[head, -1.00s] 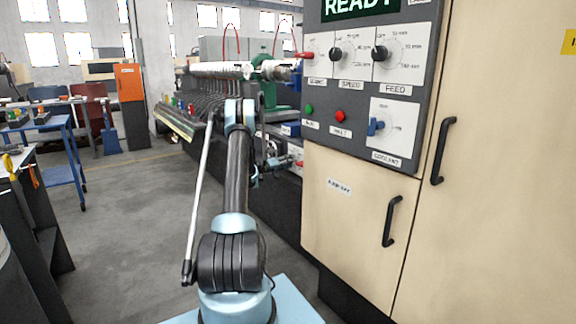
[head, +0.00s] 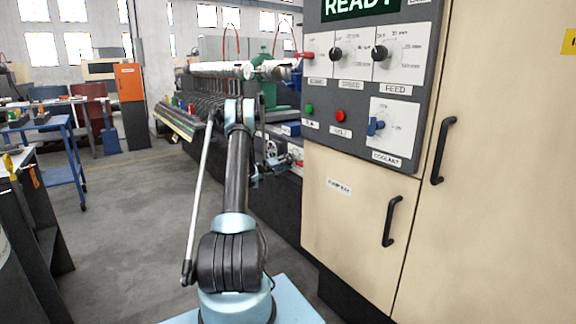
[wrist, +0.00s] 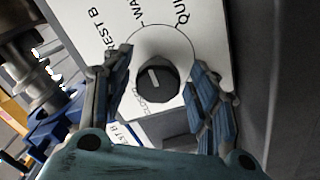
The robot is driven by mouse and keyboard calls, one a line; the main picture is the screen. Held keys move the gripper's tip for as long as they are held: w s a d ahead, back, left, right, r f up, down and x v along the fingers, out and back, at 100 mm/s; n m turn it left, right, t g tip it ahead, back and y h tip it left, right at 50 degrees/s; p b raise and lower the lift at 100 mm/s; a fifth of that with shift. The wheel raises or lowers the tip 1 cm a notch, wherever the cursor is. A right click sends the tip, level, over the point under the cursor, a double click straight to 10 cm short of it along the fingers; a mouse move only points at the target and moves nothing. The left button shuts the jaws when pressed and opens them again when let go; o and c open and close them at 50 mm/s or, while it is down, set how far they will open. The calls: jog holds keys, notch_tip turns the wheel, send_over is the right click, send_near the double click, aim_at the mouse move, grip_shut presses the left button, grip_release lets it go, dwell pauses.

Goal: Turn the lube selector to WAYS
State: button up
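The selector knob (wrist: 157,78), black with a white mark, sits on a white dial plate (wrist: 212,25) in the wrist view. The mark points up and slightly left in the picture; I cannot tell which label it lines up with exactly. Labels beginning "WA" and "QUI" are above the knob, partly cut off, and "REST B" is at upper left. My gripper (wrist: 160,62) is open, with one finger on each side of the knob and visible gaps between. In the head view, my forearm and wrist partly hide the gripper against the machine.
In the head view, a grey panel (head: 354,105) with SPEED, FEED and COOLANT knobs stands at right, above a beige cabinet (head: 345,225) with black handles. The machine's bed and several parts lie behind my arm. Open floor (head: 130,240) is at left.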

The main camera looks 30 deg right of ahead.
jog(key=a, duration=1.2)
jog(key=shift+s, duration=0.45)
